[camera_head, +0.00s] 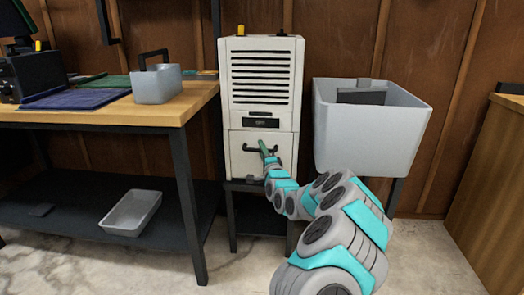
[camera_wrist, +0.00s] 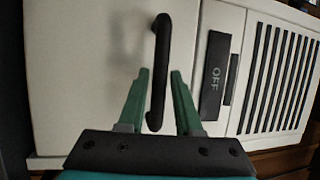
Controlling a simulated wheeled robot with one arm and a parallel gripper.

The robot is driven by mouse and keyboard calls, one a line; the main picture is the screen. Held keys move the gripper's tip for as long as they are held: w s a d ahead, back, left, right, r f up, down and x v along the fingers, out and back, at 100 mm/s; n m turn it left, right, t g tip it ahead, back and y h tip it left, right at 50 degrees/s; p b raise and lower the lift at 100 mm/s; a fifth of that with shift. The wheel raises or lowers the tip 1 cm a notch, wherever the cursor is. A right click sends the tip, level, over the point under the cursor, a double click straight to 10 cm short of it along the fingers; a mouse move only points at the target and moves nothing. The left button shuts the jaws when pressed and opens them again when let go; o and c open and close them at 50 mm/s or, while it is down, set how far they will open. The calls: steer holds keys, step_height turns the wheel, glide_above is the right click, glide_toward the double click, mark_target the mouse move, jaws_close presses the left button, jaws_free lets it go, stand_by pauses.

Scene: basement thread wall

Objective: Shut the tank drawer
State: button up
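The tank drawer (camera_head: 240,166) is the white lower front of a white machine (camera_head: 262,55). It has a black bar handle (camera_head: 250,149). I cannot tell how far the drawer stands out, though it looks close to the body above. My gripper (camera_head: 264,146) is in front of the drawer at the handle, partly hidden by my arm. In the wrist view, the green fingers of my gripper (camera_wrist: 161,74) are apart, on either side of one end of the handle (camera_wrist: 161,50). Gaps show between fingers and handle. The drawer front (camera_wrist: 85,80) fills the left of that view.
A dark panel reading OFF (camera_wrist: 214,75) and a vent grille (camera_wrist: 280,80) lie beside the drawer. A grey tub (camera_head: 365,140) stands right of the machine. A wooden workbench (camera_head: 100,118) stands left, with a grey bin (camera_head: 156,86) on top and a tray (camera_head: 131,213) below.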

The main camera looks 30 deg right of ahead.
steer(key=shift+f, duration=0.2)
steer(key=shift+s+f, duration=0.1)
steer(key=shift+s, duration=0.1)
steer(key=r+v, duration=0.1)
steer(key=v, duration=0.6)
steer(key=shift+s+f, duration=0.2)
steer(key=shift+f, duration=0.05)
steer(key=shift+a, duration=0.1)
